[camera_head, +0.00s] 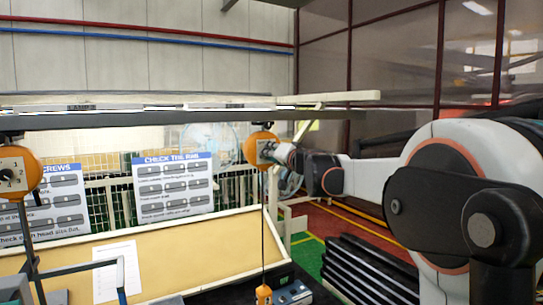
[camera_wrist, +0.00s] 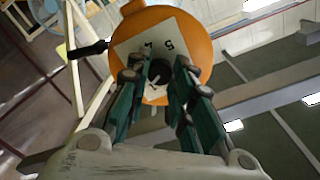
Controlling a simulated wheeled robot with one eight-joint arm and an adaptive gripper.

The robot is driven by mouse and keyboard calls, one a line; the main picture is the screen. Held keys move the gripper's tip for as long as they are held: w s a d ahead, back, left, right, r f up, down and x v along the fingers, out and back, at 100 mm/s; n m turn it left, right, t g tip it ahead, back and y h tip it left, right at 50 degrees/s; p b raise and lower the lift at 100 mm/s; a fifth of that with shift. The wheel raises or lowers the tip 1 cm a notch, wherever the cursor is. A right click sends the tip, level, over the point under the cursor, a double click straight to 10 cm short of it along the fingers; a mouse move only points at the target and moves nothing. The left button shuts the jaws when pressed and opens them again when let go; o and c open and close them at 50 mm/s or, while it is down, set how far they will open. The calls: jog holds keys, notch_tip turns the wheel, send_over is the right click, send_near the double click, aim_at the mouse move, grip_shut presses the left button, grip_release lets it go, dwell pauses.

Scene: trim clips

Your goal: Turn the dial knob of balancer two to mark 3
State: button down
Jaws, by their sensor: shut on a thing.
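An orange round balancer (camera_head: 258,141) hangs from the overhead rail in the middle of the head view, with a cable running down from it. In the wrist view the same balancer (camera_wrist: 196,28) shows a white dial plate (camera_wrist: 140,42) with the digits 5 and 4 readable. Its black dial knob (camera_wrist: 158,74) has a pale pointer line. My gripper (camera_head: 277,152) reaches it from the right. In the wrist view my gripper's green fingers (camera_wrist: 161,80) are shut on the knob, one on each side. The fingers hide the lower dial marks. I cannot read which mark the pointer meets.
A second orange balancer (camera_head: 13,168) hangs at the far left. Two instruction boards stand behind, one headed "Check the rail" (camera_head: 173,185). A tan tilted panel (camera_head: 190,254) lies below. An orange hook block (camera_head: 263,293) hangs low on the cable. Black stacked bars (camera_head: 368,270) lie right.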

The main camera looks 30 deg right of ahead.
jog(key=m+b, duration=0.1)
jog(key=m, duration=1.2)
jog(key=shift+b, duration=0.4)
jog(key=c, duration=1.4)
grip_release()
jog(key=shift+d, duration=0.1)
jog(key=shift+o, duration=0.2)
jog(key=shift+s, duration=0.1)
jog(key=s, duration=0.7)
jog(key=shift+s, duration=0.2)
